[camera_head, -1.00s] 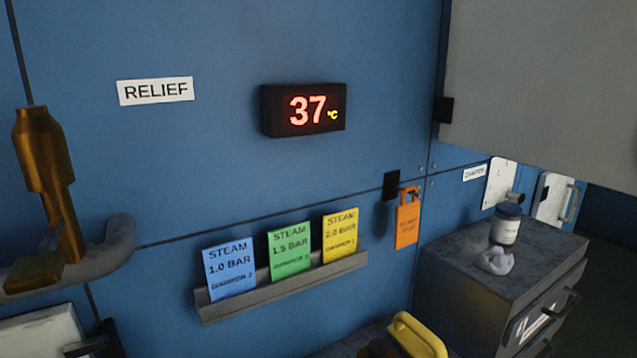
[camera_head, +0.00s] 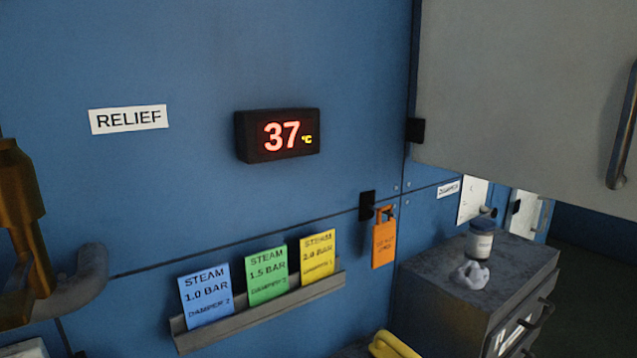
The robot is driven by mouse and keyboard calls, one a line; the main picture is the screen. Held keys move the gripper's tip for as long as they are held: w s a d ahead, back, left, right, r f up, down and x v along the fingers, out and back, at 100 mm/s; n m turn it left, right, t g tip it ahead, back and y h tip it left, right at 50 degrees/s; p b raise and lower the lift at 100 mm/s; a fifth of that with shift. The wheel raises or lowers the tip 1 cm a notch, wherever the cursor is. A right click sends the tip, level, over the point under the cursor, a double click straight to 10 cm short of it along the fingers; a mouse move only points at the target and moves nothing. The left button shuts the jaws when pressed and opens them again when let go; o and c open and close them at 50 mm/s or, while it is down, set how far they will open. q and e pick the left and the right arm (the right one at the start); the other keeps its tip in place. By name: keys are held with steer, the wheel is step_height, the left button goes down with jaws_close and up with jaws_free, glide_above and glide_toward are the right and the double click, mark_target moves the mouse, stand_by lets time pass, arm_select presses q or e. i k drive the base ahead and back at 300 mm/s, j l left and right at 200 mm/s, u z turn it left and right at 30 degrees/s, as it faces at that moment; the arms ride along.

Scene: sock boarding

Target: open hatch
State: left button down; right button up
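A large grey hatch panel (camera_head: 520,90) fills the upper right of the head view, with a dark vertical bar handle (camera_head: 624,130) at the right edge. A black hinge-like block (camera_head: 415,131) sits at its left edge. Whether the hatch is latched cannot be told. An orange padlock-shaped tag (camera_head: 384,240) with writing hangs from a black bracket (camera_head: 367,205) on the blue wall, below and left of the panel. Neither of my grippers is in view.
A display (camera_head: 278,135) reads 37 °C. Steam cards stand in a rack (camera_head: 260,308). A brass valve (camera_head: 20,195) and grey pipe (camera_head: 85,275) are at left.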

mark_target(522, 219)
steer(key=z, duration=1.25)
steer(key=i+l+z, duration=0.3)
steer(key=i+z, duration=0.3)
steer(key=i+l, duration=0.2)
steer(key=i, duration=0.7)
steer(key=i+l+z, duration=0.1)
steer(key=i, duration=0.85)
